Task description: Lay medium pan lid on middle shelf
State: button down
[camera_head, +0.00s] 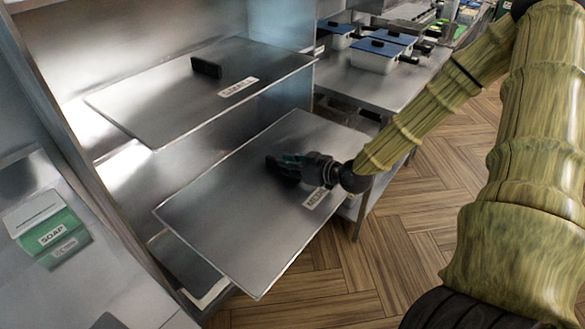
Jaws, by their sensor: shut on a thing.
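The medium pan lid (215,215) is a broad flat steel sheet, its label partly covered by my gripper. My gripper (277,166) is shut on the lid's dark handle, which is mostly hidden. The lid is roughly level inside the open steel shelf unit, with its near corner sticking out over the floor. The middle shelf under it is hidden, so I cannot tell whether the lid touches it. A similar sheet with a dark handle and a label reading SMALL (160,105) lies above it.
A lower level with a pale label (208,294) shows below the lid. A green soap box (48,228) stands left of the unit's upright (75,150). A steel counter with blue-lidded containers (375,55) is behind right. Wooden floor is open at lower right.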

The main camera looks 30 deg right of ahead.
jog(key=r+b+x, duration=0.2)
jog(key=b+x, duration=0.2)
jog(key=x, duration=0.5)
jog(key=w+r+b+x, duration=0.1)
jog(key=b+x, duration=0.3)
jog(key=x, duration=0.5)
jog(key=w+r+b+x, duration=0.1)
jog(key=r+b+x, duration=0.2)
jog(key=x, duration=0.6)
jog(key=shift+w+a+r+b, duration=0.1)
jog(key=shift+w+a+b, duration=0.3)
jog(key=shift+a+b, duration=0.15)
jog(key=shift+w+f+b, duration=0.2)
jog(key=shift+f+b, duration=0.1)
jog(key=shift+f, duration=0.05)
jog(key=shift+f+b, duration=0.5)
jog(key=shift+f, duration=0.4)
jog(key=shift+f, duration=0.4)
jog(key=shift+s+f+b, duration=0.15)
jog(key=shift+f+b, duration=0.15)
jog(key=shift+b, duration=0.05)
jog(key=c, duration=1.1)
grip_release()
jog(key=shift+f, duration=0.15)
jog(key=shift+r, duration=0.3)
jog(key=shift+r+p, duration=2.05)
jog(key=shift+r, duration=1.3)
